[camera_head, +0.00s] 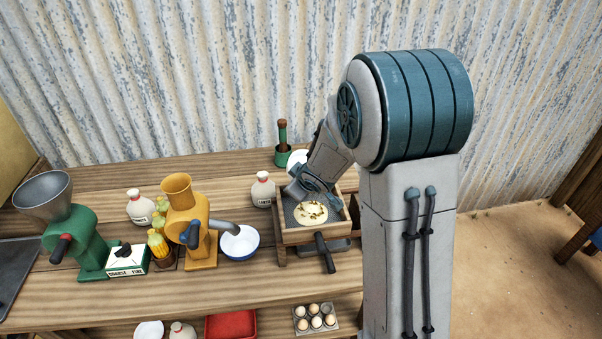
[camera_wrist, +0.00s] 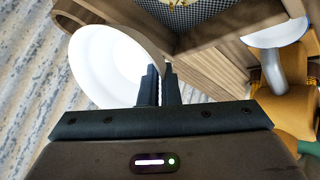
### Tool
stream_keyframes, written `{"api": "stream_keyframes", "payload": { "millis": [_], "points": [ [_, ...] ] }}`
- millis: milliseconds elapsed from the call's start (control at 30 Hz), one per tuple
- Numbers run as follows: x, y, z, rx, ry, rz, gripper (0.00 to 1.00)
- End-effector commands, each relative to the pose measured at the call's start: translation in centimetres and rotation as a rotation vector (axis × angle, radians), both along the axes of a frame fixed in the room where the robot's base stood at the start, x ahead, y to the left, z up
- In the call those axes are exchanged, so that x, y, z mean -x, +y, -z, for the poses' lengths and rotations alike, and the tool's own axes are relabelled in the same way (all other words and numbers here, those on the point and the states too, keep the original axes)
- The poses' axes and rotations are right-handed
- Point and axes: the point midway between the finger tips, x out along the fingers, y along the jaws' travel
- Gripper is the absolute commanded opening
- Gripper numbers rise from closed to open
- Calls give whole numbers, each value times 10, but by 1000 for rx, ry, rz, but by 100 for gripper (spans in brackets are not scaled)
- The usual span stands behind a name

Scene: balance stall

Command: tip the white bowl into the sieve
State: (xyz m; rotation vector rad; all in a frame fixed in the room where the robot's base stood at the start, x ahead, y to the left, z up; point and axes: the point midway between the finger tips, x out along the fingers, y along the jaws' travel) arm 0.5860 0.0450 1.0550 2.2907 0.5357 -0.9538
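The white bowl (camera_head: 297,157) is at the back edge of the sieve, partly hidden behind my arm. In the wrist view the white bowl (camera_wrist: 98,65) fills the upper left, and its inside looks plain white. My gripper (camera_wrist: 160,72) is shut on its rim, one finger on each side. The head view shows my gripper (camera_head: 306,196) over the sieve's back left, its fingertips hard to make out. The sieve (camera_head: 283,234) is a wooden frame with dark mesh, holding a pale heap with darker bits (camera_head: 311,213). Its mesh (camera_wrist: 205,14) also shows in the wrist view.
A blue-and-white bowl (camera_head: 240,245) stands under the spout of the orange mill (camera_head: 178,215), left of the sieve. A white jar (camera_head: 263,190) and a green mortar with pestle (camera_head: 282,155) stand close behind. A dark handle (camera_head: 325,254) juts from the sieve's front.

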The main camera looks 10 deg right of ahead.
Motion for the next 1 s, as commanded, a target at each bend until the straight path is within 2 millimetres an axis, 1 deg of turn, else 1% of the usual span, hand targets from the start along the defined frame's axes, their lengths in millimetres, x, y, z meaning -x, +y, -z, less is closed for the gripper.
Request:
{"api": "stream_keyframes", "payload": {
  "millis": [33,333,400,800,1000],
  "points": [
    [0,2,-6,21,22,-3,0],
    [-4,4,-5,176,177,-2,0],
    [-6,4,2,203,201,1,0],
    [-10,11,-5,370,368,-1,0],
    [-11,11,-6,413,413,-1,0]
  ]
}}
